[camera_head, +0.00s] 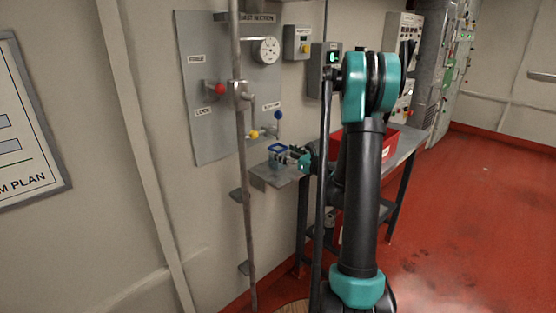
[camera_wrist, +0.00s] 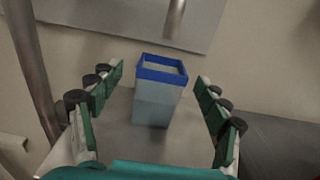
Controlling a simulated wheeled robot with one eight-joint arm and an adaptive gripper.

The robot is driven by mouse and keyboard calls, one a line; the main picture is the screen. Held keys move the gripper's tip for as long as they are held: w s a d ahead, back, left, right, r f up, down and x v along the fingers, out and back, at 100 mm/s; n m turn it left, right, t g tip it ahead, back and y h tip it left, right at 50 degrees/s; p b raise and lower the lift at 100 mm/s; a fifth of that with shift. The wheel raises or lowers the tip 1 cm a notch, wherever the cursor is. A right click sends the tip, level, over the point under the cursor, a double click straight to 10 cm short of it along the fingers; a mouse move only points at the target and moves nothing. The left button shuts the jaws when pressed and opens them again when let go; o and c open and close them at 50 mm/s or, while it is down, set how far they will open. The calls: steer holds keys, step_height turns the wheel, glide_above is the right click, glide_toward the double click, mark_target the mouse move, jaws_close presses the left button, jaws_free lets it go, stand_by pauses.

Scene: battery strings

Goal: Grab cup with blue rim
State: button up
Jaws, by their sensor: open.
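The cup with blue rim (camera_wrist: 152,107) stands upright on a small grey shelf (camera_wrist: 126,142); it is a square, pale grey-blue cup, and its blue rim is on top. In the head view the cup (camera_head: 277,158) is small, on the shelf by the wall, left of my arm. My gripper (camera_wrist: 161,85) is open in the wrist view, with one green finger to the left of the cup and one to the right. There is a gap on both sides, and neither finger appears to touch it. In the head view my gripper (camera_head: 291,156) is beside the cup and partly hidden.
A vertical grey pipe (camera_head: 243,150) runs close to the left of the shelf. A wall panel with a gauge (camera_head: 266,50), a red valve knob (camera_head: 220,89) and a yellow knob (camera_head: 255,134) is behind it. A red box (camera_head: 391,146) sits on the table to the right.

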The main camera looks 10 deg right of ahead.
mark_target(278, 147)
steer(key=x, duration=0.4)
steer(key=shift+w+r, duration=0.2)
steer(key=shift+w, duration=0.15)
steer(key=shift+c, duration=0.4)
steer(key=c, duration=1.2)
steer(key=shift+o, duration=0.2)
steer(key=shift+r, duration=0.1)
